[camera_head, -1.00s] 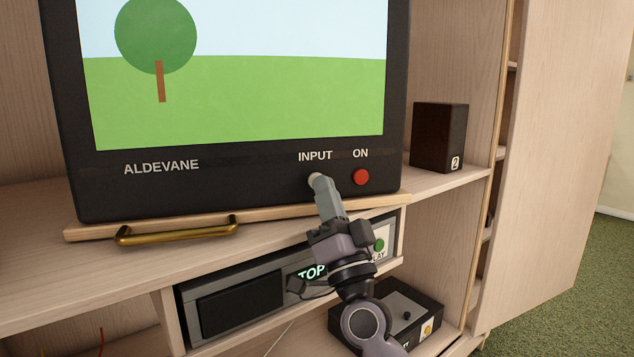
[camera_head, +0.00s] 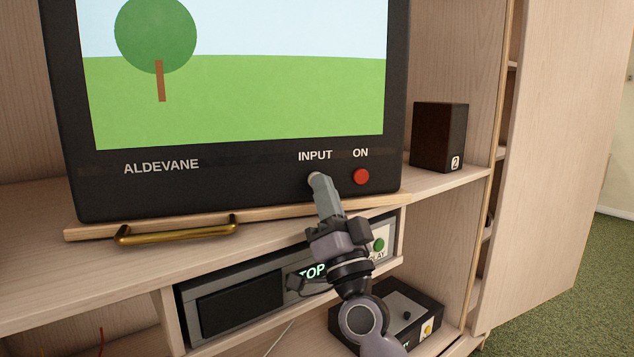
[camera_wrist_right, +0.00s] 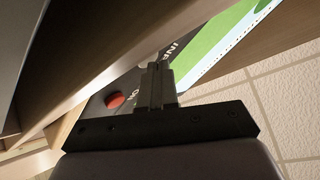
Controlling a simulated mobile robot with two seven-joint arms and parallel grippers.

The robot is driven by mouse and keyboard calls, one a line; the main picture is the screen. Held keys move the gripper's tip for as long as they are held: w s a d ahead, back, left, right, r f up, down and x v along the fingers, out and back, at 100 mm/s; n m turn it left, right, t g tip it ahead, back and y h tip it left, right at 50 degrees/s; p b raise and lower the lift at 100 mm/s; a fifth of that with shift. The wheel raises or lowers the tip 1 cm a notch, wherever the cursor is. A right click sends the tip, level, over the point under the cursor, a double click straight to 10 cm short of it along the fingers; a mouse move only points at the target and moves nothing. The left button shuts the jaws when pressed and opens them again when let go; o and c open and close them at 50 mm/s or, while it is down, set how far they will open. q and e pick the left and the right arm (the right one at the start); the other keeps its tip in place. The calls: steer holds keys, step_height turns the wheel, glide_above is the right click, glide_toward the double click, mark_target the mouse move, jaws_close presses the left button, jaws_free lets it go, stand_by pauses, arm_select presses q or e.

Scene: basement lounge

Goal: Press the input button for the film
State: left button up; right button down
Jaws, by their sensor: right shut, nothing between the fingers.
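The television (camera_head: 240,185) is a dark set labelled ALDEVANE, and its screen (camera_head: 270,95) shows a green tree on grass under a pale blue sky. The word INPUT (camera_head: 315,155) is on its front, with a small pale input button (camera_head: 314,177) below it, mostly hidden by my fingertips. My right gripper (camera_head: 319,182) is shut and empty, its tips at the input button; I cannot tell whether they touch it. The red ON button (camera_head: 361,176) is just right of the tips. In the wrist view the shut fingers (camera_wrist_right: 158,70) point at the panel near the red button (camera_wrist_right: 115,100). My left gripper is out of view.
The television stands on a wooden board with a brass handle (camera_head: 178,231). Below it, a player (camera_head: 240,303) with a green button (camera_head: 379,244) sits in the shelf, partly behind my arm. A black box (camera_head: 425,310) is lower right. A dark speaker (camera_head: 440,138) stands right of the television.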

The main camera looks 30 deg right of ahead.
stand_by(0.4)
steer(key=shift+s+a+p, duration=0.1)
steer(key=shift+s+p, duration=0.2)
steer(key=shift+s, duration=0.05)
steer(key=s+a+p, duration=0.1)
steer(key=s+p, duration=0.1)
steer(key=s, duration=0.3)
steer(key=shift+s+a, duration=0.3)
steer(key=shift+s, duration=0.1)
stand_by(0.7)
